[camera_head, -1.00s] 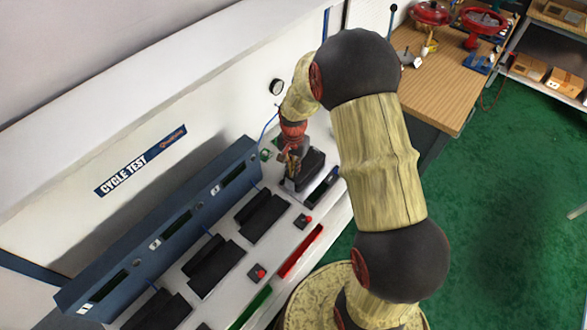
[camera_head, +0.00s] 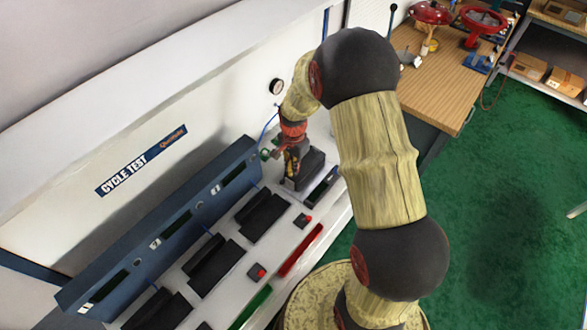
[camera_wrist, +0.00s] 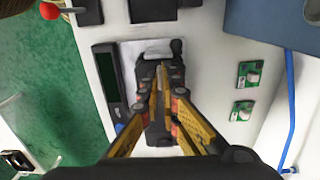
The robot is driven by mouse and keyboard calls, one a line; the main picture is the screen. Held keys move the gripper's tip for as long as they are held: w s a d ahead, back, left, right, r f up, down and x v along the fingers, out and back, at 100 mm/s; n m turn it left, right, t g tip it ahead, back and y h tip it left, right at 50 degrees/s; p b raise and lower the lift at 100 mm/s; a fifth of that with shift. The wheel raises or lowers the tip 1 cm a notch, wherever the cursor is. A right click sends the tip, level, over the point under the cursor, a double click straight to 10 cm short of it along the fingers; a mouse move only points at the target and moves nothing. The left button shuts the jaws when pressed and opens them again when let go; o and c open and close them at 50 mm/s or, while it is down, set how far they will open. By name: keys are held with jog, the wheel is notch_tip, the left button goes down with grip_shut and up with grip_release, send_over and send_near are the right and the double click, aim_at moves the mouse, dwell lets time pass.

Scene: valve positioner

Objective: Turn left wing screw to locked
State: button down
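A black valve positioner (camera_head: 306,170) sits at the far end of the white bench, on a pale sheet or plate. In the wrist view its dark body (camera_wrist: 155,130) lies under my fingers. My gripper (camera_wrist: 160,82) is above it, pointing down, with yellow-and-black fingers drawn close together at the tips. It also shows in the head view (camera_head: 291,172), over the left side of the positioner. The left wing screw cannot be made out; the fingers cover that area. I cannot tell whether the tips touch or hold anything.
A blue panel (camera_head: 165,232) runs along the bench's back, with several black units in front. A dark display unit (camera_wrist: 109,80) is beside the positioner. A wooden table (camera_head: 440,85) stands beyond.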

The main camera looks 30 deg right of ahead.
jog(key=c, duration=2.4)
grip_release()
jog(key=o, duration=0.4)
jog(key=shift+c, duration=0.2)
notch_tip(320, 180, up, 12)
